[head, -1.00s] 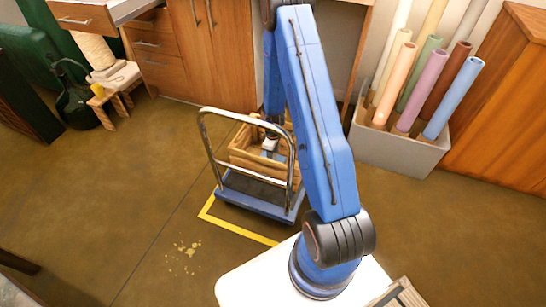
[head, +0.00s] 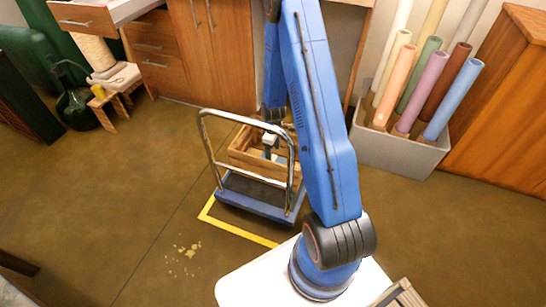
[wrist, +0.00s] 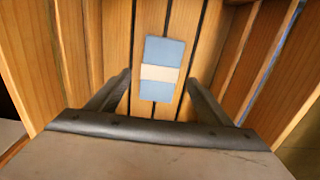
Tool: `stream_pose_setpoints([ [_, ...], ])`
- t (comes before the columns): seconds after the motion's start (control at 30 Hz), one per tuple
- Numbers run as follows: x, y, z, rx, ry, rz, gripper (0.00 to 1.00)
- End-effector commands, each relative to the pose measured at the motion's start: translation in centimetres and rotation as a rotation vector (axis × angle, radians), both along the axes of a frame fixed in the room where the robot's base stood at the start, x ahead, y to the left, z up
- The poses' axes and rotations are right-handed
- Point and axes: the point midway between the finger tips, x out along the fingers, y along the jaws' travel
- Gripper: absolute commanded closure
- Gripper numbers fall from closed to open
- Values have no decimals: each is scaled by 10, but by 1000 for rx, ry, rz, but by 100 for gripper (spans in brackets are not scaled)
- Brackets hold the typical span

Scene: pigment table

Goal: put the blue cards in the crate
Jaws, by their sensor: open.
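The wooden crate (head: 248,161) stands on a blue platform trolley. My gripper (head: 270,150) is over the crate, and its tip reaches down between the crate's walls. In the wrist view the open gripper (wrist: 158,82) points at the crate's slatted floor (wrist: 116,45). A blue card pack (wrist: 162,53) with a pale band lies on that floor, between and slightly beyond the two fingertips. I cannot tell whether a finger touches it. In the head view a bit of blue (head: 279,158) shows inside the crate beside my gripper.
The trolley (head: 262,198) has a tall chrome handle (head: 207,150) on the near left side of the crate. A grey bin (head: 395,153) of coloured rolls stands to the right. A small wooden stool (head: 113,92) and a green bottle (head: 77,108) are at the left.

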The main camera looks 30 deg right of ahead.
Motion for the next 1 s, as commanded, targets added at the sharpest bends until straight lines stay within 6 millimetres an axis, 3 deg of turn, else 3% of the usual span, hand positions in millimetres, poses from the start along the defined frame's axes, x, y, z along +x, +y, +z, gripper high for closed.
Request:
stream_pose_setpoints([
  [0.2, 1, 0, 36, 0, -3, 0, 27],
  [0.5, 0, 0, 69, 0, -1, 0, 27],
  [1.0, 0, 0, 75, 0, 0, 0, 27],
])
